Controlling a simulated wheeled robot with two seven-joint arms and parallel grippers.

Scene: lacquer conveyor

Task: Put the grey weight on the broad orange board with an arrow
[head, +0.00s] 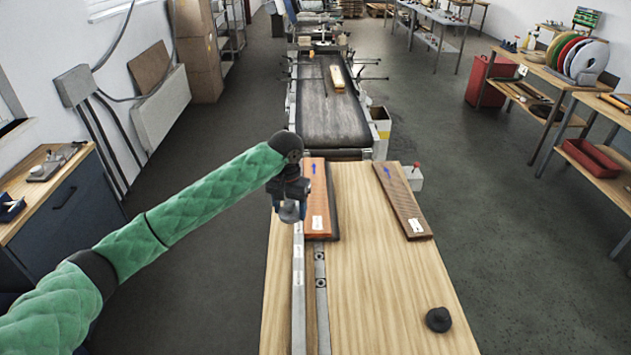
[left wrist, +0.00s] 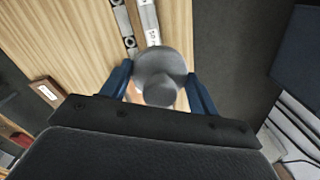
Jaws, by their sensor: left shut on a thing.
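My left gripper (head: 290,203) is shut on the grey weight (head: 288,213), which hangs at the left edge of the wooden table. In the left wrist view the round grey weight (left wrist: 161,68) sits between the two blue fingers. The broad orange board (head: 318,192) lies just right of the gripper, with a blue arrow at its far end and a white label at its near end. The gripper and arm are close to its left edge; whether they overlap its far left corner is hard to tell. My right gripper is not in view.
A narrower brown board (head: 402,198) with an arrow lies to the right on the table (head: 375,265). A black knob-like object (head: 438,319) sits at the near right. A metal rail (head: 298,290) runs along the left edge. A conveyor (head: 330,105) lies beyond.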

